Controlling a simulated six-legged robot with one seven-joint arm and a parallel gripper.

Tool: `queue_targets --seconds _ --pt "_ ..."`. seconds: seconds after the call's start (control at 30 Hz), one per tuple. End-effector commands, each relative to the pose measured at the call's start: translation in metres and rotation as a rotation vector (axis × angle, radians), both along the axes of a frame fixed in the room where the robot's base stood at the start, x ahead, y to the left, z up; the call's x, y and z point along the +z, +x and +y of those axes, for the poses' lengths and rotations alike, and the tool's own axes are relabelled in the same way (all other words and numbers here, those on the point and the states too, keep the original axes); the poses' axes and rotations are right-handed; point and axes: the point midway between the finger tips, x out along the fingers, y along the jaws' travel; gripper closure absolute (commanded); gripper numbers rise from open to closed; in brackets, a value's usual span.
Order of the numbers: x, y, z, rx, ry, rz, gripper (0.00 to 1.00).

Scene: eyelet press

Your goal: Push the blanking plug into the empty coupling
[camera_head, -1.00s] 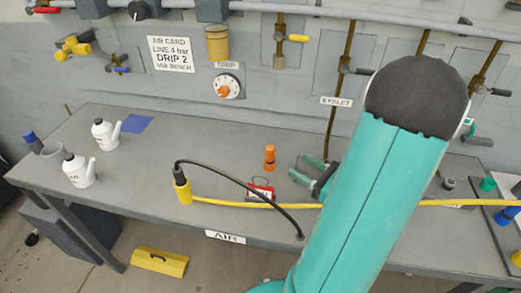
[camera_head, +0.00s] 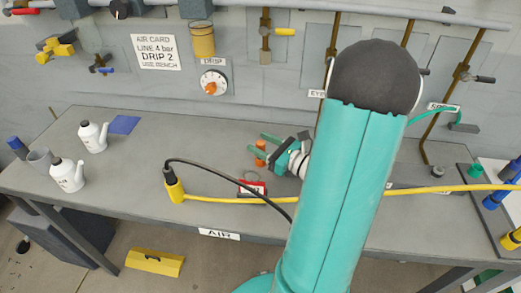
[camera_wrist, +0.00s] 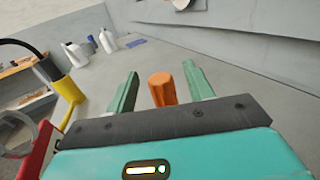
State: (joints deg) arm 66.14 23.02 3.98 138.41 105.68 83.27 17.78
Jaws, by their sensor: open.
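An orange plug (camera_head: 260,146), which I take as the blanking plug, stands upright on the grey bench. It also shows between my fingers in the wrist view (camera_wrist: 162,88). My gripper (camera_head: 259,143) is open, with one green finger on each side of the plug. In the wrist view my gripper (camera_wrist: 160,72) shows a gap beside the plug on both sides. I cannot tell for sure which fitting is the empty coupling. A small dark grey fitting (camera_head: 437,172) sits at the back right of the bench, partly behind the yellow hose's line. My arm hides part of the bench.
A yellow fitting (camera_head: 174,190) with a black cable and a yellow hose (camera_head: 225,199) lie near a red tag (camera_head: 253,187). White bottles (camera_head: 67,174) stand at left. Blue and green fittings (camera_head: 475,170) are at far right. Pipes hang on the back wall.

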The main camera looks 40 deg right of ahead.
Motion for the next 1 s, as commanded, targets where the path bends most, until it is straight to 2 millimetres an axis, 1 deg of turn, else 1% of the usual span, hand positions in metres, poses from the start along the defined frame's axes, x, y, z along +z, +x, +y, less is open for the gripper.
queue_targets --seconds 0.03,0.1,0.2,0.4,0.43,0.57,0.6,0.67,0.7,1.0 --pt "0.000 0.009 0.003 0.005 0.001 0.000 0.48" --pt "0.000 0.018 0.004 0.003 0.000 0.000 0.48" --pt "0.000 0.026 0.005 0.001 0.000 0.000 0.48" --pt "0.000 0.027 0.005 0.001 0.000 0.001 0.48" --pt "0.000 0.027 0.005 0.001 0.000 0.001 0.50" --pt "0.000 0.026 0.005 0.001 0.000 0.001 0.75" --pt "0.000 0.026 0.005 0.001 0.000 0.001 0.83" --pt "0.000 0.026 0.005 0.001 0.000 0.001 0.95" --pt "0.000 0.026 0.005 0.001 0.000 0.001 0.97" --pt "0.002 0.026 0.005 0.001 -0.001 0.000 0.97"
